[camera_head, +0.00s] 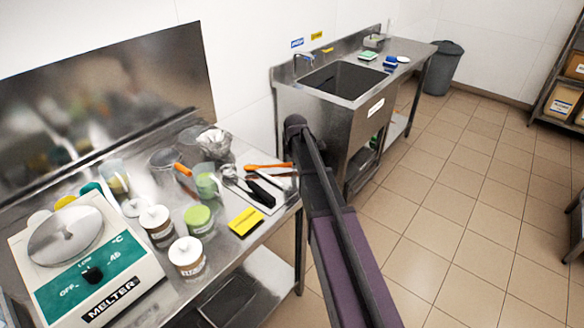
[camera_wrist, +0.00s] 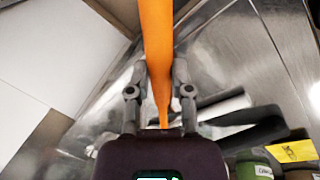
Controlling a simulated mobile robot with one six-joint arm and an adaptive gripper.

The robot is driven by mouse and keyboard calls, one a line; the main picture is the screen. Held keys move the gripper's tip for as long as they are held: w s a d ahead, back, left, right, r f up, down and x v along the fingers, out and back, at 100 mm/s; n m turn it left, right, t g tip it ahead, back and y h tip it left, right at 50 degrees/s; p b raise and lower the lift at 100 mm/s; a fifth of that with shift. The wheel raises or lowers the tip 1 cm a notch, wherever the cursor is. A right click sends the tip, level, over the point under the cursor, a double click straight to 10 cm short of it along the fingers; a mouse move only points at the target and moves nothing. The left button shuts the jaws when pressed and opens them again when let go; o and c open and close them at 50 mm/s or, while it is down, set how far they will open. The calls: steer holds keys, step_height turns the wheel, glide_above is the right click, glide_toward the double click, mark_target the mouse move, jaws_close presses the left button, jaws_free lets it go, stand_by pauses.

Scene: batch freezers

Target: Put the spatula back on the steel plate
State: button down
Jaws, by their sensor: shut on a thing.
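The orange spatula (camera_wrist: 157,35) is between the two fingers of my gripper (camera_wrist: 160,75) in the wrist view, and the gripper is shut on it. Its upper end runs out of the top of that picture. In the head view, an orange length of the spatula (camera_head: 266,166) shows just left of my arm, over the right part of the steel table; my gripper is hidden there. The steel plate (camera_head: 269,209) lies below it near the table's right end, with black-handled tools on it. I cannot tell the gap between spatula and plate.
Left of the plate stand a green-lidded jar (camera_head: 198,218), white-lidded jars (camera_head: 187,252), clear cups and a melter (camera_head: 85,265). A sink unit (camera_head: 345,80) stands behind my arm. The tiled floor at right is open.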

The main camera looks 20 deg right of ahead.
steer(key=shift+f, duration=0.1)
stand_by(0.3)
steer(key=shift+f, duration=0.15)
steer(key=c, duration=0.5)
jaws_free()
steer(key=shift+c, duration=0.2)
steer(key=shift+r, duration=0.2)
steer(key=p+v, duration=1.1)
steer(key=v, duration=0.1)
steer(key=shift+p, duration=0.4)
